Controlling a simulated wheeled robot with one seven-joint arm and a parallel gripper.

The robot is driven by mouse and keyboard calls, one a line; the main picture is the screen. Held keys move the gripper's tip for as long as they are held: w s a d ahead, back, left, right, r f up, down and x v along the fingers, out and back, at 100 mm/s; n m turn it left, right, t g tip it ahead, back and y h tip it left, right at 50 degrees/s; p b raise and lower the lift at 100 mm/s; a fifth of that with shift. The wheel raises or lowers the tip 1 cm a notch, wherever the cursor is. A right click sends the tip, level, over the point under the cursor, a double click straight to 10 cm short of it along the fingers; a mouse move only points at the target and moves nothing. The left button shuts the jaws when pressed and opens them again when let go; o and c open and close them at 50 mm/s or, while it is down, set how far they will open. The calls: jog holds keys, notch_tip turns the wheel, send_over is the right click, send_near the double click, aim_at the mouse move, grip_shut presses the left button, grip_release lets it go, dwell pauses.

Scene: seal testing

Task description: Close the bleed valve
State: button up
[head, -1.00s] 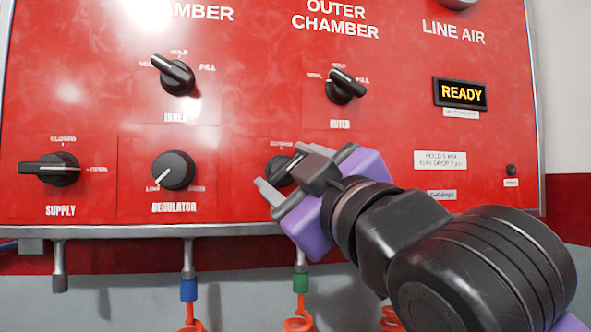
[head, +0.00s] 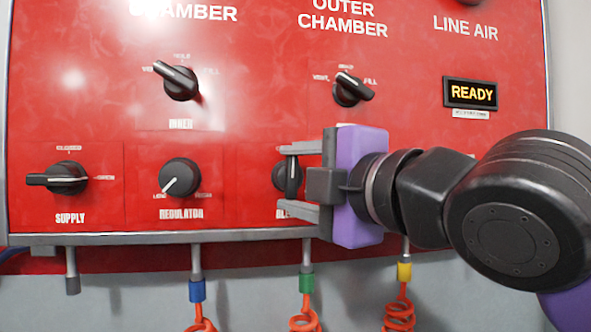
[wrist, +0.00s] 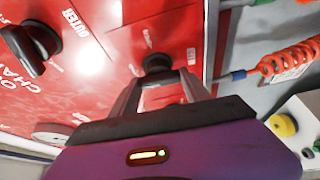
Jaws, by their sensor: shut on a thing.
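The bleed valve (head: 288,174) is a black knob low on the red panel, right of the regulator. Its bar looks upright in the head view, and the gripper hides part of its lettering. My gripper (head: 283,178), grey fingers on a purple body, is shut on this knob, one finger above and one below. In the wrist view the dark knob (wrist: 156,66) shows between the fingertips, against the red panel.
The supply knob (head: 66,179) and regulator knob (head: 180,178) are to the left. The inner knob (head: 178,81) and outer knob (head: 352,89) sit above. A display (head: 470,93) reads READY. Fittings with coiled orange hoses (head: 398,305) hang below the panel.

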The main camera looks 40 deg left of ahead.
jog(key=shift+f+n, duration=0.1)
jog(key=shift+n, duration=0.2)
dwell(0.4)
jog(key=o, duration=1.4)
jog(key=shift+b+v, duration=1.15)
jog(key=shift+v, duration=2.75)
